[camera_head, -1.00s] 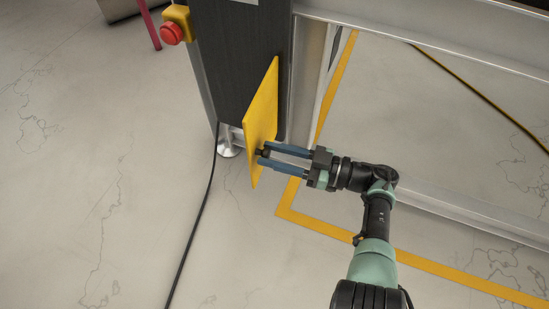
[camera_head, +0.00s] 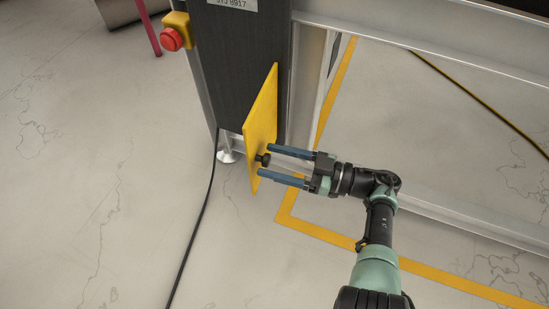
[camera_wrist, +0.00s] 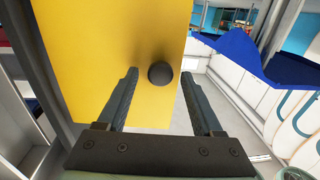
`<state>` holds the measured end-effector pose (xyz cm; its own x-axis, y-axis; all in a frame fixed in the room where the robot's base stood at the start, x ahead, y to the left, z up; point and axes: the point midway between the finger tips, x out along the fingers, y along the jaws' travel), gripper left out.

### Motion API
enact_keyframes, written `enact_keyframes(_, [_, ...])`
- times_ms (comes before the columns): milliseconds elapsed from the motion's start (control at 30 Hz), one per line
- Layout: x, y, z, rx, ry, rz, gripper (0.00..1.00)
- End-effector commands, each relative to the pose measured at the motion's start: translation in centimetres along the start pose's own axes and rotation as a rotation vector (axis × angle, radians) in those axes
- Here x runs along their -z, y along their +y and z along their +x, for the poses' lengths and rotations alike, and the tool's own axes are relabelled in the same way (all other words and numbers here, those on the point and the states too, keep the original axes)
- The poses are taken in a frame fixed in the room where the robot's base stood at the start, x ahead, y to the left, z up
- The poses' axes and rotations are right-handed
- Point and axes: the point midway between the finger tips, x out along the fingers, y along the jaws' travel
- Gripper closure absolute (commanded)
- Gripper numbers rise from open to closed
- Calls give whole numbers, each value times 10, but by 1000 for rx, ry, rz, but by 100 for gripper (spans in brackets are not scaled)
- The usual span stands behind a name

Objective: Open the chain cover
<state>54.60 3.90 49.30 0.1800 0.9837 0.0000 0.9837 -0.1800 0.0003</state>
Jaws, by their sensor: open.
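The chain cover is a yellow panel (camera_head: 262,122) standing out from the dark post in the head view. It fills the upper left of the wrist view (camera_wrist: 95,60). A round black knob (camera_head: 264,159) sits on its face near the lower edge. My gripper (camera_head: 287,167) is open, to the right of the panel, its two blue fingers pointing at it. In the wrist view the knob (camera_wrist: 160,73) lies ahead of the gap between the fingers (camera_wrist: 158,88), with nothing held. The panel's hinge is not clear to see.
A dark post (camera_head: 240,65) with metal edges stands behind the panel. A red emergency button (camera_head: 171,39) on a yellow box is at its upper left. A black cable (camera_head: 200,215) runs down the floor. Metal rails (camera_head: 450,207) lie right. The floor at left is free.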

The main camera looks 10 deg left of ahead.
Motion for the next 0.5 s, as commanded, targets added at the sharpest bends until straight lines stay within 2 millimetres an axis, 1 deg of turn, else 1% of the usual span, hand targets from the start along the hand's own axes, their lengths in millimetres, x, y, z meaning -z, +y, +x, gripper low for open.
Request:
enact_keyframes(167, [-1,1,-28,-5,-1,1,32])
enact_keyframes(400, [-5,1,-83,-5,-3,-2,32])
enact_keyframes(500, [-4,1,-102,-5,-2,-2,32])
